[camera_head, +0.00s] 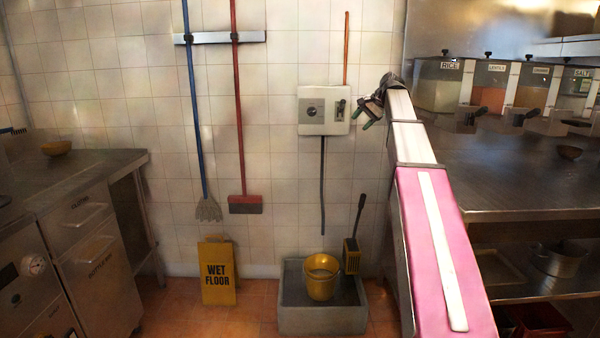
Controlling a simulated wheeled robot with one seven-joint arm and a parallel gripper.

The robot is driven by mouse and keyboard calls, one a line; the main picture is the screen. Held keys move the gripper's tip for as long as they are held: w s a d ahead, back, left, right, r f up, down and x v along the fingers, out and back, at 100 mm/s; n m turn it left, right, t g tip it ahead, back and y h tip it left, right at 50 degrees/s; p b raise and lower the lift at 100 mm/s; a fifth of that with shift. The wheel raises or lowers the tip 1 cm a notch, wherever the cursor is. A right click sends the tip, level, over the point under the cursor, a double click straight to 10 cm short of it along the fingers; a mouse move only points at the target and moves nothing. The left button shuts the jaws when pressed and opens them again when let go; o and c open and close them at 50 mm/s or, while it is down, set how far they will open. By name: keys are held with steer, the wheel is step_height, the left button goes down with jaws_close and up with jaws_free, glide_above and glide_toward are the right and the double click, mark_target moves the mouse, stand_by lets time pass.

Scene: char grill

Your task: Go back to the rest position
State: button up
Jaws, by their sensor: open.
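My gripper (371,111) is at the far end of my outstretched arm, a little right of the picture's middle. Its two dark fingers with greenish tips are apart and hold nothing. It shows in front of the tiled wall, just right of a white wall box (324,97) with a dial and a lever. I cannot tell how far it is from the box. My pink and white arm (440,245) reaches forward from the lower right.
A steel counter (520,195) with labelled dispensers (440,85) stands right of my arm. Left is another counter (100,165). A yellow wet floor sign (217,272) and a grey basin (310,318) with a yellow bucket (322,283) stand by the wall. Orange floor is clear between.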

steer(key=s+a+f+n+g+h, duration=0.1)
steer(key=s+f, duration=0.3)
steer(key=f, duration=0.6)
steer(key=s+a+f+n+h, duration=0.1)
steer(key=s+f, duration=0.3)
steer(key=f, duration=0.7)
steer(key=s+a+f+g+h, duration=0.1)
steer(key=s+a+f, duration=0.15)
steer(key=f, duration=0.75)
steer(key=s+f+n+g+h, duration=0.2)
steer(key=s+f+n, duration=0.3)
steer(key=s+f, duration=1.7)
steer(key=shift+s+a+f+h, duration=0.2)
steer(key=shift+s+f+h, duration=0.1)
steer(key=shift+s+h, duration=0.3)
